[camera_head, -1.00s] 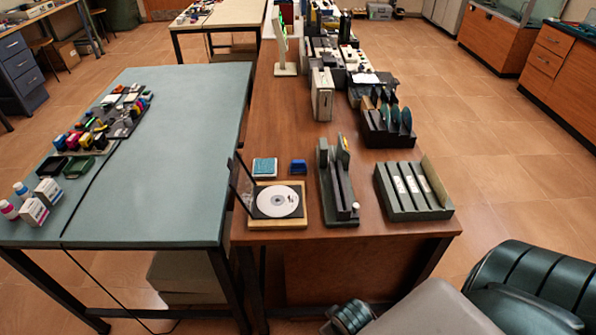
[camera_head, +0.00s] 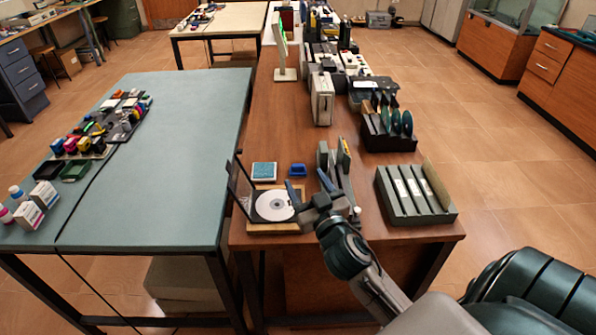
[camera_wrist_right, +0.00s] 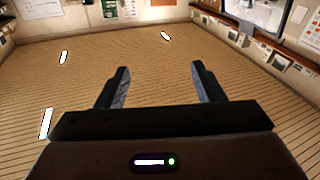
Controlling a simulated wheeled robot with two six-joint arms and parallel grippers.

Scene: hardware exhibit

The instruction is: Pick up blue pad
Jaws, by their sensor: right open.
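A square blue-teal pad (camera_head: 264,171) in a pale frame lies flat on the brown table, behind the disc stand. A smaller, darker blue object (camera_head: 298,170) sits just right of it. My right gripper (camera_head: 308,184) is open over the near part of the table, in front of the blue objects and right of the disc. Its two fingers (camera_wrist_right: 161,78) also show spread and empty in the right wrist view, which shows neither blue object. My left gripper is not in view.
A wooden stand with a white disc (camera_head: 273,206) and upright dark panel (camera_head: 239,188) is left of the gripper. A grey slotted rack (camera_head: 392,194) is to the right. Dark upright holders stand behind the gripper. The green table (camera_head: 165,175) is mostly clear.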

